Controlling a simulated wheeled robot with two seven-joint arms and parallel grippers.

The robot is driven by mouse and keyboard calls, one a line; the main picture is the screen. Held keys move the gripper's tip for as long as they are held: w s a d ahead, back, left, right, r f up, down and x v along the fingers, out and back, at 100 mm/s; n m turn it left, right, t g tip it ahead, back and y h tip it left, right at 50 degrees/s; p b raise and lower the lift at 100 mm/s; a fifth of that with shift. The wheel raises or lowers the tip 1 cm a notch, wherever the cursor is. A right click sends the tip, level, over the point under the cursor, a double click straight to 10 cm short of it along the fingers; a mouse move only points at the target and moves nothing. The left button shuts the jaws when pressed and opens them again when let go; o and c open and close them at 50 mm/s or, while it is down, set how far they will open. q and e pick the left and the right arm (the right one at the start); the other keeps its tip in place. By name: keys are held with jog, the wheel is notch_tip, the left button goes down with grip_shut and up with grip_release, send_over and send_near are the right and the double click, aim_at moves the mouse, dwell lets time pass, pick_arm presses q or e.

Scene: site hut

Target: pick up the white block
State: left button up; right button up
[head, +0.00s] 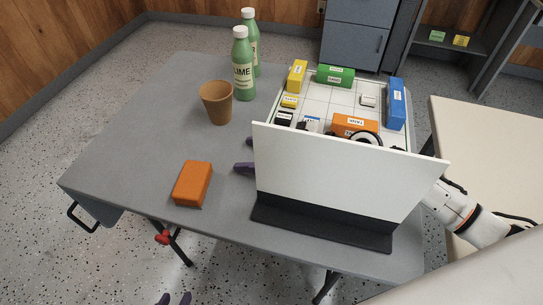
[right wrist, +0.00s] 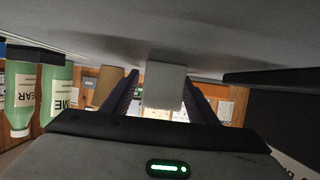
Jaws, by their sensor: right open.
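A white block (right wrist: 163,86) shows in the right wrist view, against the grey table surface, which is upside down there. It appears between the two purple fingers of my right gripper (right wrist: 160,95), which is open; whether either finger touches it I cannot tell. In the head view, a white upright panel (head: 340,170) hides this block and most of my right gripper; only purple fingertips (head: 246,155) stick out past its left edge. My left gripper (head: 174,299) is open and empty at the bottom edge.
The panel stands on a black base (head: 320,228) on the grey table (head: 130,150). An orange block (head: 192,183), brown cup (head: 217,102) and two green bottles (head: 243,65) stand left of it. Behind it is a tray (head: 345,99) with coloured blocks. The table's left side is mostly clear.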

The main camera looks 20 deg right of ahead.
jog(key=c, duration=1.2)
jog(key=shift+r, duration=0.1)
